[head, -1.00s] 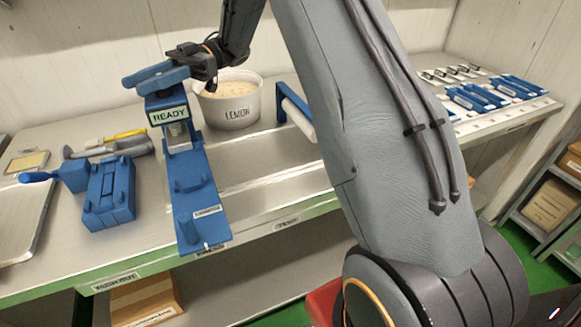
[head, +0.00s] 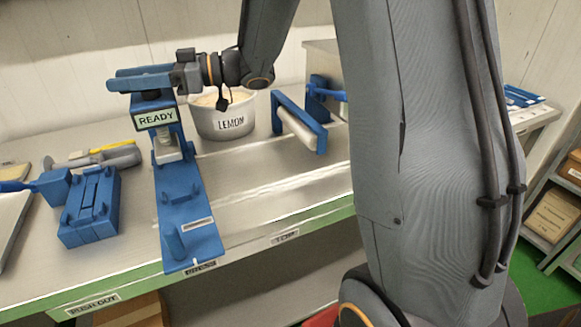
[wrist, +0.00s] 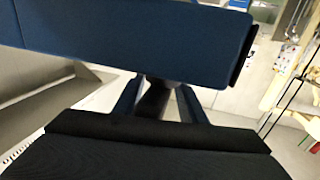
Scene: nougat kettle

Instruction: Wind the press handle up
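The blue press (head: 185,205) stands on the bench, with a READY sign (head: 156,118) on its upright front. Its blue handle (head: 135,84) lies roughly level across the top, above a screw column (head: 167,150). My gripper (head: 186,77) is at the right part of the handle, level with it, and seems to touch it. In the wrist view a broad dark-blue bar (wrist: 130,45), apparently the handle, fills the upper part close to the camera. A dark post shows below it between two bluish pieces. Whether the fingers are closed around the handle is not clear.
A blue frame with a pale roller (head: 298,130) is further right. A blue block mould (head: 90,210) and a yellow-handled tool (head: 110,147) lie left. The bench between press and roller is clear.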

